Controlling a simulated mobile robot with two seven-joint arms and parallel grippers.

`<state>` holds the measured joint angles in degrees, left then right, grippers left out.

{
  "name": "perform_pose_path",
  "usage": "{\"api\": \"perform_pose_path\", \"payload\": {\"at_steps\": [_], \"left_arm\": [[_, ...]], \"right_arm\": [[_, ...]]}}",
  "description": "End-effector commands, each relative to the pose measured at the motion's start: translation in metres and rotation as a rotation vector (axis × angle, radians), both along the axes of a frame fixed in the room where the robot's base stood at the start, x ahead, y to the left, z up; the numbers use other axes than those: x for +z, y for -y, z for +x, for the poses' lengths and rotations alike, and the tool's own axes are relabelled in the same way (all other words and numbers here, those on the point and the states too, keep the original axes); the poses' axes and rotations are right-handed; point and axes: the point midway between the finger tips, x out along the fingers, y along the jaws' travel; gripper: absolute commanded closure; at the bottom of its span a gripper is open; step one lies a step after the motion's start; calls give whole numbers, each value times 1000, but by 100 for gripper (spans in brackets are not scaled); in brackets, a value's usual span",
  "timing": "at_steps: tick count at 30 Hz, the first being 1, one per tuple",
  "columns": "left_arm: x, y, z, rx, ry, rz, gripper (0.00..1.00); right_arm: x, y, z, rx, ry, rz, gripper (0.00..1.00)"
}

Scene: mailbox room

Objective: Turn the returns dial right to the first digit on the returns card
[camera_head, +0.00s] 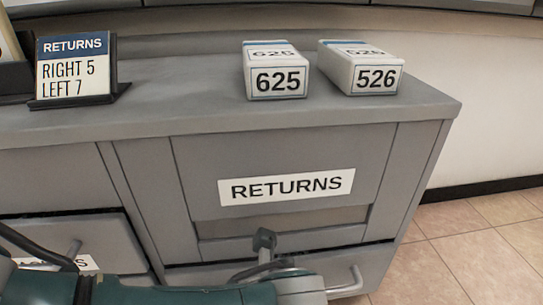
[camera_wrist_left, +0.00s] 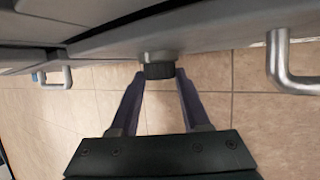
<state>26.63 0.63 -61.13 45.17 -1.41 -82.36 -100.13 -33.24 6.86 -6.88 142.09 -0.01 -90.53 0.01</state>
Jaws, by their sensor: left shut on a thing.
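The returns card (camera_head: 73,68) stands in a dark holder at the left of the counter and reads RIGHT 5, LEFT 7. In the head view my teal arm runs along the bottom, and the dial's digits cannot be read. My right gripper is in neither view.
A cabinet panel labelled RETURNS (camera_head: 286,187) is below the counter (camera_head: 190,95). Two white boxes, marked 625 (camera_head: 277,80) and 526 (camera_head: 372,78), stand on top. Bar handles flank the dial at left (camera_wrist_left: 66,77) and right (camera_wrist_left: 281,62). Tiled floor lies at right.

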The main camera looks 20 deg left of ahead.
Motion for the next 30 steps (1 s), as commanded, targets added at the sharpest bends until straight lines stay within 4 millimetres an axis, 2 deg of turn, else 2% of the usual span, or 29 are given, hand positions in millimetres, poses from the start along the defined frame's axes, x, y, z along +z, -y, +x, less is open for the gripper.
{"api": "perform_pose_path", "payload": {"at_steps": [17,18,25,30], "left_arm": [[-1,0,0,-1,-20,29,100],[-1,0,0,-1,-20,29,49],[-1,0,0,0,-19,29,24],[-1,0,0,0,-19,29,24]], "right_arm": [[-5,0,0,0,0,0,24],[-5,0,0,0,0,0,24],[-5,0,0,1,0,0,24],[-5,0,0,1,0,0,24]]}}
